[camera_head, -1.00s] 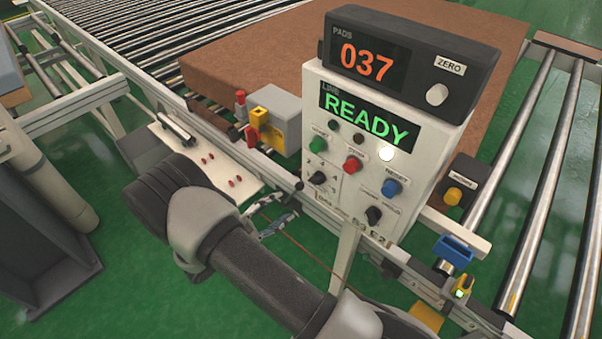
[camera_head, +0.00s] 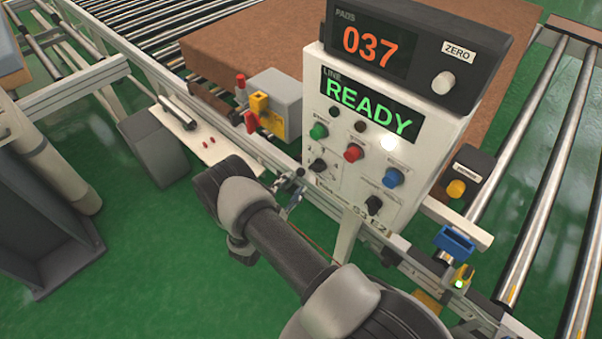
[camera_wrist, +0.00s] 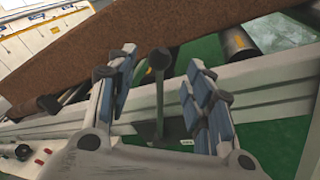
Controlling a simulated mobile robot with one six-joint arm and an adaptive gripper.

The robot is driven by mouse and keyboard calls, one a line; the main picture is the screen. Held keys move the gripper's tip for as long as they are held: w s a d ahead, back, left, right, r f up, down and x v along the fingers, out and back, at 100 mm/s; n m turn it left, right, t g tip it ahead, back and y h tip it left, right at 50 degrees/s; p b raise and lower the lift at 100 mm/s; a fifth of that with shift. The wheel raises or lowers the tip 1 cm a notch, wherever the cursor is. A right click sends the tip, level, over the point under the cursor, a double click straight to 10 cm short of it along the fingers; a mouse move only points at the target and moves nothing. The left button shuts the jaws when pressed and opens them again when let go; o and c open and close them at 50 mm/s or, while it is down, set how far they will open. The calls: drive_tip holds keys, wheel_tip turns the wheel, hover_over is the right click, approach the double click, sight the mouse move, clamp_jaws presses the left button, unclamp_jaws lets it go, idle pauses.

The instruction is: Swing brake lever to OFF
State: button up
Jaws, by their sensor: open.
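A dark lever with a round knob (camera_wrist: 160,60) stands upright in the wrist view, between the two fingers of my gripper (camera_wrist: 155,78). The fingers are spread, with a gap on each side of the lever, and I see no clear contact. A small pale label (camera_wrist: 187,142) lies near the lever's foot; its text is too small to read. In the head view my gripper (camera_head: 289,202) is small and partly hidden by my arm, below the control panel's left edge. The lever is hard to make out there.
The control panel (camera_head: 340,165) shows READY and 037 and stands close right of my gripper. A yellow and grey box with a red handle (camera_head: 275,100) sits on the rail to the left. The brown mattress (camera_head: 225,50) lies behind on rollers. Green floor is free in front.

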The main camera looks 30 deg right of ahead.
sight(298, 175)
drive_tip(key=x, duration=0.7)
drive_tip(key=shift+b, duration=0.4)
drive_tip(key=shift+a, duration=0.1)
drive_tip(key=shift+c, duration=0.4)
clamp_jaws()
